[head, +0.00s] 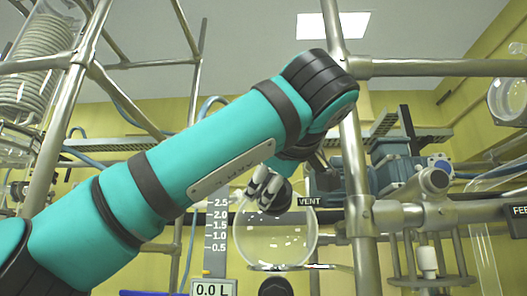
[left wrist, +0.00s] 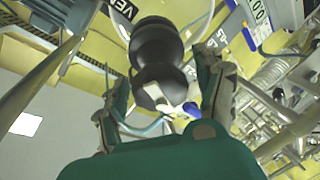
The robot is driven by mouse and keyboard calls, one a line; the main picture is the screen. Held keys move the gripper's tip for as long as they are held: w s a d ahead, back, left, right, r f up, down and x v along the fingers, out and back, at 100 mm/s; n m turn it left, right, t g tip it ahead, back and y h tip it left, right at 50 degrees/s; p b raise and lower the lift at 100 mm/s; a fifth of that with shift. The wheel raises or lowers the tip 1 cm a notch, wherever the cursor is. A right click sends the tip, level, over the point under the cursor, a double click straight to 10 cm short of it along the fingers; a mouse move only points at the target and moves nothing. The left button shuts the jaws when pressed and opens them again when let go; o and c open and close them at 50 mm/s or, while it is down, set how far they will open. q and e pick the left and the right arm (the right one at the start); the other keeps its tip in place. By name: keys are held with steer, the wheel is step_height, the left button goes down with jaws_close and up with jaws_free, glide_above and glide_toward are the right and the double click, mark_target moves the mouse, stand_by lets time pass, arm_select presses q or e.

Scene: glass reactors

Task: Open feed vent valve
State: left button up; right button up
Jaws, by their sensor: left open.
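The vent valve (head: 275,196) is a black knob on top of a round glass vessel (head: 275,243), beside a "VENT" label (head: 310,202). In the left wrist view the black valve body (left wrist: 160,55) has a rounded, stacked shape, and a white mark shows near its lower end. My left gripper (head: 265,185) is at the valve, and its fingers partly hide the knob. In the left wrist view my left gripper (left wrist: 165,88) is open, with one finger on either side of the valve's near end. I cannot tell whether a finger touches it. My right gripper is out of view.
Metal frame posts (head: 355,200) and crossbars stand close to the right of the vessel. A volume scale (head: 218,225) and a "0.0 L" display (head: 210,288) are to its left. A "FEED" label (head: 518,211) shows at the right edge. A coiled glass condenser (head: 42,60) stands upper left.

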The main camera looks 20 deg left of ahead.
arm_select(q)
steer(key=m+t, duration=0.1)
steer(key=m, duration=0.2)
steer(key=m+t+h+b, duration=0.1)
steer(key=m, duration=0.3)
steer(key=m+h, duration=0.1)
steer(key=m, duration=0.3)
steer(key=shift+t+b, duration=0.3)
steer(key=shift+t, duration=0.1)
steer(key=m+h, duration=0.1)
steer(key=m, duration=0.1)
steer(key=m+h, duration=0.1)
steer(key=m, duration=0.2)
steer(key=shift+t, duration=0.3)
steer(key=b+v, duration=0.4)
steer(key=v, duration=1.1)
steer(key=shift+w, duration=0.15)
